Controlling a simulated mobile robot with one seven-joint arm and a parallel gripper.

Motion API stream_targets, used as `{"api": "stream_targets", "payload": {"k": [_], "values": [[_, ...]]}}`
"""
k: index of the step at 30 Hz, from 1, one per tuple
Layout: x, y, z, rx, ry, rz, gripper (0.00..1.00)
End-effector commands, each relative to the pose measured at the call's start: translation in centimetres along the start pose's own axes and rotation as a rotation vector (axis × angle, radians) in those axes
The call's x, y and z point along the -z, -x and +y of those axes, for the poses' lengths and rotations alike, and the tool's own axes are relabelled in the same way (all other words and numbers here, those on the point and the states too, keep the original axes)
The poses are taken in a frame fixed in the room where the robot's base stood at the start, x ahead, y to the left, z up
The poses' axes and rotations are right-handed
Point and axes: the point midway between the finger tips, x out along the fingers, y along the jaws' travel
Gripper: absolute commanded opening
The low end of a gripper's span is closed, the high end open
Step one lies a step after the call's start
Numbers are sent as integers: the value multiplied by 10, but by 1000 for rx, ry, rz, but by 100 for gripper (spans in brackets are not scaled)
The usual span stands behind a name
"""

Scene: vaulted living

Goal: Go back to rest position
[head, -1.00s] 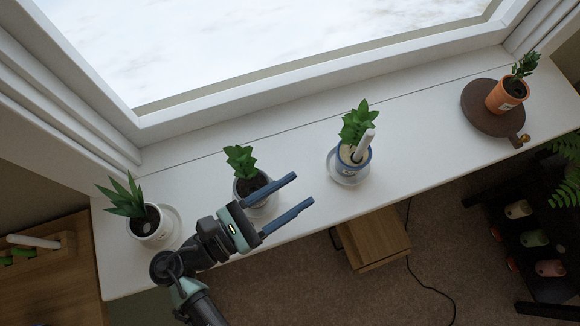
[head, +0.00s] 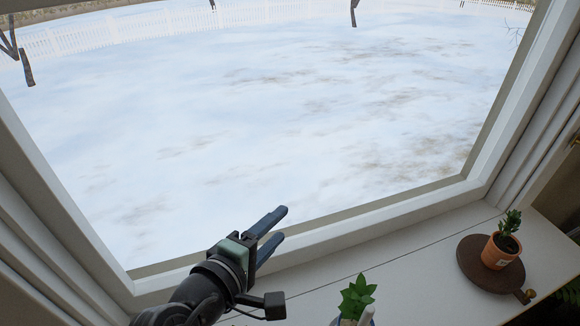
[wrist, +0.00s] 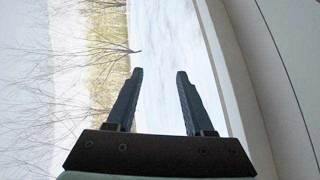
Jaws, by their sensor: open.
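My gripper (head: 279,229) is open and empty, raised in front of the lower part of the window in the head view. Its two dark blue fingers point up and to the right. In the wrist view my gripper (wrist: 158,78) shows both fingers apart with nothing between them, against the snowy view outside. My arm comes in from the bottom left of the head view.
The white sill (head: 420,262) runs below the window frame (head: 400,220). A green plant (head: 356,296) is cut off at the bottom edge. An orange pot (head: 499,252) with a plant stands on a round dark board (head: 480,272) at the right.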

Motion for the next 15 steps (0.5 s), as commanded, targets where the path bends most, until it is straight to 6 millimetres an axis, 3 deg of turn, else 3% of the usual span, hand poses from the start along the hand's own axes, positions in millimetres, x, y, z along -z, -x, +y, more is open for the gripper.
{"api": "stream_targets", "payload": {"k": [1,8,11,15], "values": [[4,0,44,-48,-175,73,53],[5,32,194,-223,-774,420,53],[-7,59,253,-296,-980,580,53],[-34,111,327,-392,-1234,834,53]]}}
